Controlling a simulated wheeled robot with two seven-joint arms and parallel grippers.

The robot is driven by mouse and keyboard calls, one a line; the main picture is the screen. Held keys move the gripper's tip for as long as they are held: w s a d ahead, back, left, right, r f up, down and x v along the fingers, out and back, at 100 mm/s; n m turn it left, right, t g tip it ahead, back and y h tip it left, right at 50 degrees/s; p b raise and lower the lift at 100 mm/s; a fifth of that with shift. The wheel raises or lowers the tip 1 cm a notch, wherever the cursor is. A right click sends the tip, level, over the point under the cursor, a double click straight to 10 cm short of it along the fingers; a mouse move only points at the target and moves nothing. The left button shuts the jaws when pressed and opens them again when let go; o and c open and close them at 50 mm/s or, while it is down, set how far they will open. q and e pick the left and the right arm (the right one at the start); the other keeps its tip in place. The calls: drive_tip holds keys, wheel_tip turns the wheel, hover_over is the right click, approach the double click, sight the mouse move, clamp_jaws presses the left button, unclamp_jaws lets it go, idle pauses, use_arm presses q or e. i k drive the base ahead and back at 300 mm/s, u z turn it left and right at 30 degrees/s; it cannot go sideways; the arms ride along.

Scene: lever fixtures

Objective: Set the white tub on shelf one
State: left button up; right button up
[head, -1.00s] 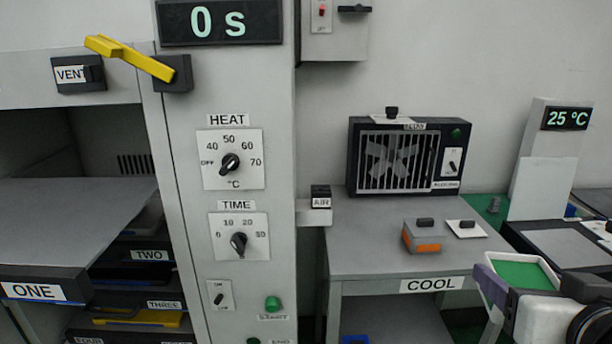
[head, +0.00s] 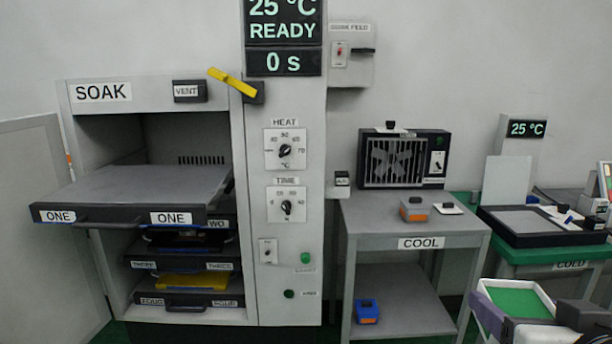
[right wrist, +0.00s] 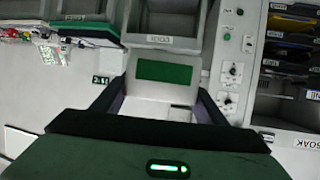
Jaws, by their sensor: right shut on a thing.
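The white tub (head: 516,283), open-topped with a green inside, is at the lower right of the head view. My right gripper (head: 508,312) is shut on it, and part of the gripper hides its near side. In the right wrist view the tub (right wrist: 150,109) sits between the two dark fingers of my right gripper (right wrist: 160,98). Shelf one (head: 150,185) is a grey plate with ONE labels on its front, standing out from the SOAK cabinet at the left. Its top is bare. The tub is well to the right of it and apart from it. My left gripper is not in view.
Shelves TWO, THREE and FOUR sit below shelf one in the SOAK cabinet (head: 90,95). A yellow lever (head: 232,82) is at the cabinet's upper right. The COOL table (head: 380,222), with a fan box (head: 404,160), and the COLD table (head: 560,254) stand to the right.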

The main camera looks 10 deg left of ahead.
sight(159, 186)
drive_tip(key=u, duration=1.45)
